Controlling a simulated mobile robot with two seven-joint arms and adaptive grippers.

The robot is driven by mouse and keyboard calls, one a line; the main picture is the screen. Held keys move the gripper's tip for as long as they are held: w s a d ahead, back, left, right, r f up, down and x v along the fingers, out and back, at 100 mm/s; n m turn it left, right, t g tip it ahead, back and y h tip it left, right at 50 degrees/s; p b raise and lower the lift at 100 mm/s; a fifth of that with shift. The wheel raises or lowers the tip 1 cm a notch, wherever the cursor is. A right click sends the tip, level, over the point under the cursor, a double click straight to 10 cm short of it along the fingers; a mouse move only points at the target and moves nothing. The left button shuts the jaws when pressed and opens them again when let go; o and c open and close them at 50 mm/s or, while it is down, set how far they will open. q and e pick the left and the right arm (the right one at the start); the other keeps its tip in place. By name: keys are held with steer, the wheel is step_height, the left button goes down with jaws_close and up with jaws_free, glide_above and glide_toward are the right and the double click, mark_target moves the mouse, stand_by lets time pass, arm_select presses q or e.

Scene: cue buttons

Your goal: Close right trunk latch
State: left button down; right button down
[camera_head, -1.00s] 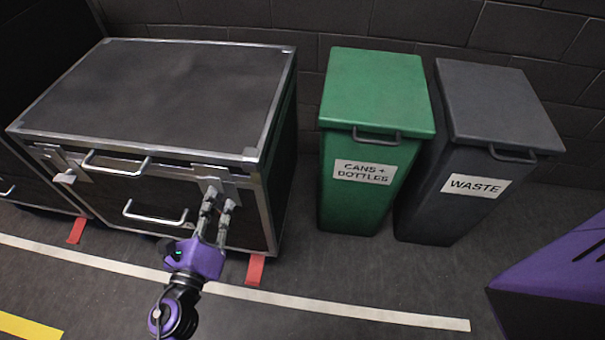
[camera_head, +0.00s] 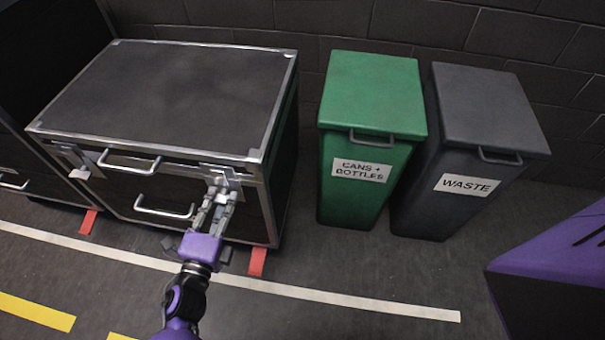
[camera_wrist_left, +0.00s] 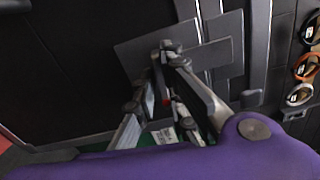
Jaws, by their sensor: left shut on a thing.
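The black trunk (camera_head: 180,95) with metal edges stands at the left, its lid down. Its right latch (camera_head: 219,173) is a grey metal piece on the front, near the right corner; grey plates of it (camera_wrist_left: 208,52) show in the left wrist view. My left gripper (camera_head: 224,188) is at this latch, its fingers shut on the latch's lower part. The fingertips (camera_wrist_left: 165,55) partly hide the part they hold. The left latch (camera_head: 78,165) has a pale tab sticking out. My right gripper is not in view.
Handles (camera_head: 165,208) stick out from the trunk's front beside the latch. A green bin (camera_head: 370,95) and a grey waste bin (camera_head: 485,110) stand to the right. Red tape (camera_head: 257,262) and a white line (camera_head: 330,298) mark the open floor in front.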

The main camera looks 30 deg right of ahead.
arm_select(q)
steer(key=shift+d+r+n, duration=0.25)
steer(key=shift+r+n, duration=0.15)
steer(key=shift+n, duration=0.1)
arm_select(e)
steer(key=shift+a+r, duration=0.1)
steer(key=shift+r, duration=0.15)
arm_select(q)
steer(key=shift+w, duration=0.1)
steer(key=c, duration=1.9)
jaws_free()
steer(key=shift+a, duration=0.1)
steer(key=shift+f, duration=0.1)
steer(key=shift+s+a+f, duration=0.1)
steer(key=shift+s+a, duration=0.1)
steer(key=v, duration=1.1)
steer(key=shift+s+a, duration=0.15)
steer(key=shift+s, duration=0.1)
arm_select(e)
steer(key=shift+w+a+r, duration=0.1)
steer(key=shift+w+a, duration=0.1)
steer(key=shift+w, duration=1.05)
